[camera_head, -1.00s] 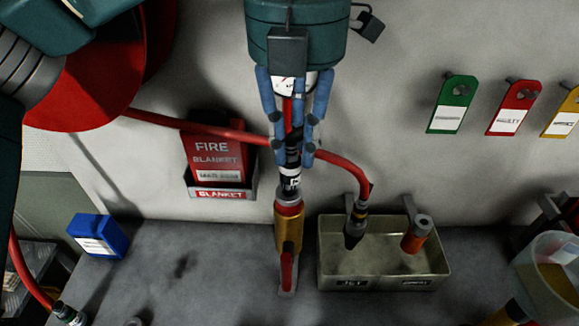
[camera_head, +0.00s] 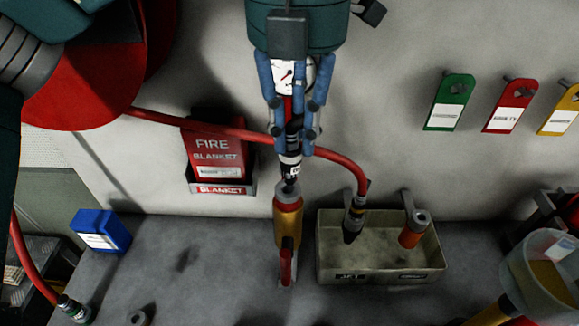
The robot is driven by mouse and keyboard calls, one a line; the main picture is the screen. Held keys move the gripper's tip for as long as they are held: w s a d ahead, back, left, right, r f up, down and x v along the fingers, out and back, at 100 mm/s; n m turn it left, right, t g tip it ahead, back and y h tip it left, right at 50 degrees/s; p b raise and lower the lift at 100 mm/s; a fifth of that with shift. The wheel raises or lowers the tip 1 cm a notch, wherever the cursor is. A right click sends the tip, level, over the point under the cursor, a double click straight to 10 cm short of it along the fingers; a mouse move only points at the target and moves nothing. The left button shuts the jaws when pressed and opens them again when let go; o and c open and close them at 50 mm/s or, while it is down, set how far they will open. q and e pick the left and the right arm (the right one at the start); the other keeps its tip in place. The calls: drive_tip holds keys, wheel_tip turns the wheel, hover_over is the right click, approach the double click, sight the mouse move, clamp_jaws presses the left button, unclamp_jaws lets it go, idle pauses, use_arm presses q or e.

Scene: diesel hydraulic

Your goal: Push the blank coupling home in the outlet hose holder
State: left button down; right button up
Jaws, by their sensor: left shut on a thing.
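My left gripper (camera_head: 294,130) comes down from the top middle. Its blue fingers are shut on a gauge piece: a white dial (camera_head: 285,76) shows between them, and a black, white-banded coupling (camera_head: 290,166) hangs below. The coupling's narrow tip is just above the gold and red valve (camera_head: 287,220); I cannot tell whether they touch. An orange cylinder with a grey ring (camera_head: 411,234), perhaps the blank coupling, sits tilted at the right-hand holder (camera_head: 409,203) over the tray. The red hose's end coupling (camera_head: 354,215) sits at the left-hand holder. My right gripper is out of view.
The metal tray (camera_head: 380,274) stands against the wall on the grey bench. A red hose (camera_head: 250,135) passes behind my gripper. A blue box (camera_head: 101,232) is at left, a clear jug (camera_head: 540,280) at right. Coloured tags hang on the wall.

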use_arm(q)
drive_tip(key=shift+r+p, duration=1.5)
drive_tip(key=shift+r, duration=0.55)
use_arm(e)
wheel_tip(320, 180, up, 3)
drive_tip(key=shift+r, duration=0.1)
